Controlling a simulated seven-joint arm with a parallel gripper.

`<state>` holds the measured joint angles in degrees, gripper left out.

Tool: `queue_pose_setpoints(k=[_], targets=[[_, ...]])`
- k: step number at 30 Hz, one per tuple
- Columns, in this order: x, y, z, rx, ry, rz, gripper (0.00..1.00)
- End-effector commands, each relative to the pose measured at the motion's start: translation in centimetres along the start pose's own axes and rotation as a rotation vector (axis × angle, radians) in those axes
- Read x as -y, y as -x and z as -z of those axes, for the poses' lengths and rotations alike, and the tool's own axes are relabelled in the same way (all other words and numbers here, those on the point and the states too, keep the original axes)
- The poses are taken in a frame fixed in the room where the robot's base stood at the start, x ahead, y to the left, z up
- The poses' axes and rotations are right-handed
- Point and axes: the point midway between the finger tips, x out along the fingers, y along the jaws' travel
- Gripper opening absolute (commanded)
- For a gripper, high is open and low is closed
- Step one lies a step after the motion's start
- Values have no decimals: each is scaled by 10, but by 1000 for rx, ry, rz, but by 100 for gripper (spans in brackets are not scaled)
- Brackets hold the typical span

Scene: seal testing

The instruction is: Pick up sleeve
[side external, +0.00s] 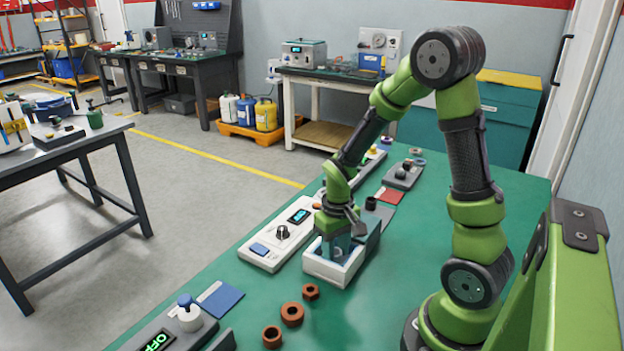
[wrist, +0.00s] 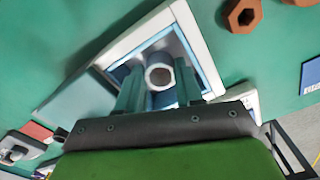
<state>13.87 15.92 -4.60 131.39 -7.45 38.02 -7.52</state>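A small grey ring-shaped part, which looks like the sleeve (wrist: 159,76), stands inside an open white box with a blue inner rim (wrist: 207,62). The white box also shows in the side external view (side external: 331,273). My gripper (wrist: 161,72) reaches down into the box, with one teal finger on each side of the sleeve. I cannot tell whether the fingers touch the sleeve or stand just clear of it. In the side external view my gripper (side external: 335,252) is low in the box, and the fingers and box walls hide the sleeve.
A white control unit with a knob (side external: 282,232) stands close beside the box. Several orange-brown nuts (side external: 292,314) lie in front. A red pad (side external: 389,195) and a dark ring (side external: 371,203) are behind. The green table (side external: 420,240) is clear to the right.

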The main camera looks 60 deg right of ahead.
Motion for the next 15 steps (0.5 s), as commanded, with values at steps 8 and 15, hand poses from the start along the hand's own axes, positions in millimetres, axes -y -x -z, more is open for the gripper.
queue_pose_setpoints(k=[8,15], targets=[[0,0,0,-1,0,0,3],[0,22,2,-7,0,1,3]])
